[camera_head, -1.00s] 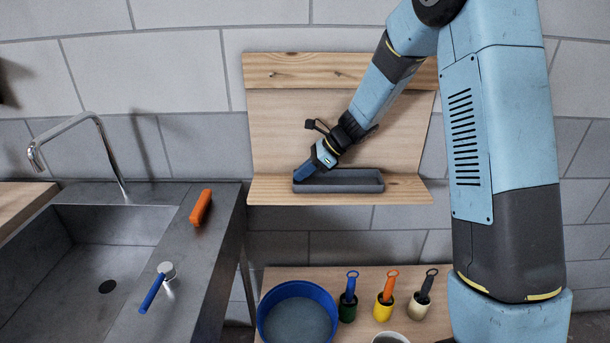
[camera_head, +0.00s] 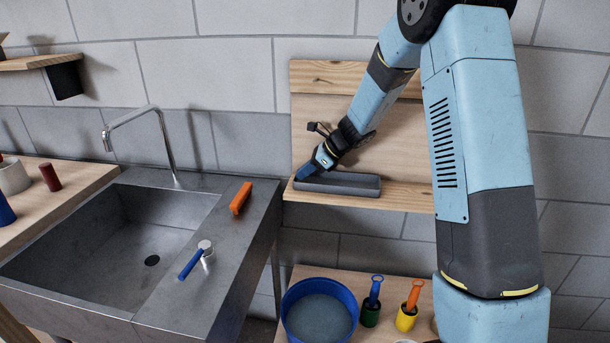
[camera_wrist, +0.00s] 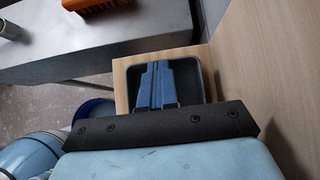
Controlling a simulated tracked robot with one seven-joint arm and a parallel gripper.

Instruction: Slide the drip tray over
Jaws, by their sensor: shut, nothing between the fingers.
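The drip tray (camera_head: 352,188) is a long, shallow dark grey tray lying on the light wooden shelf (camera_head: 406,199), close to the shelf's left end. My gripper (camera_head: 303,176) is shut and empty, tilted down to the left, with its blue fingertips at the tray's left end. In the wrist view the gripper (camera_wrist: 154,68) reaches down inside the tray's outline, near its far end wall. The tray's dark rim (camera_wrist: 208,82) shows to the right of the fingers. I cannot tell whether the fingertips touch the wall.
A wooden back panel (camera_head: 309,125) rises behind the shelf. Below stand a blue basin (camera_head: 291,322) and small pots with brushes (camera_head: 371,311). The shelf right of the tray looks clear.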

